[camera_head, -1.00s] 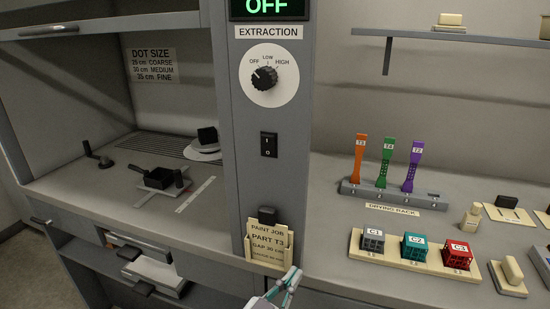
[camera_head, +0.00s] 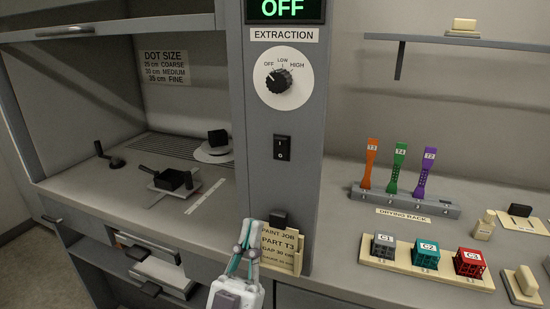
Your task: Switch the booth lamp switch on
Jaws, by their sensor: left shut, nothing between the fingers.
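A black rocker switch (camera_head: 282,147), marked I at the top and O at the bottom, is set in the grey column (camera_head: 233,120) below the extraction dial. Which half is pressed in is too small to tell. My left gripper (camera_head: 247,229) points up at the bottom middle, below and left of the switch and apart from it. Its teal-lined fingers are shut with nothing between them. It covers the left part of the paint job card (camera_head: 285,247). My right gripper is not in view.
The extraction dial (camera_head: 279,79) sits above the switch, under a display (camera_head: 284,9) reading OFF. A black block (camera_head: 278,218) juts out by the card. The booth (camera_head: 80,175) opens at left; a drying rack (camera_head: 405,205) and part tray (camera_head: 425,271) stand at right.

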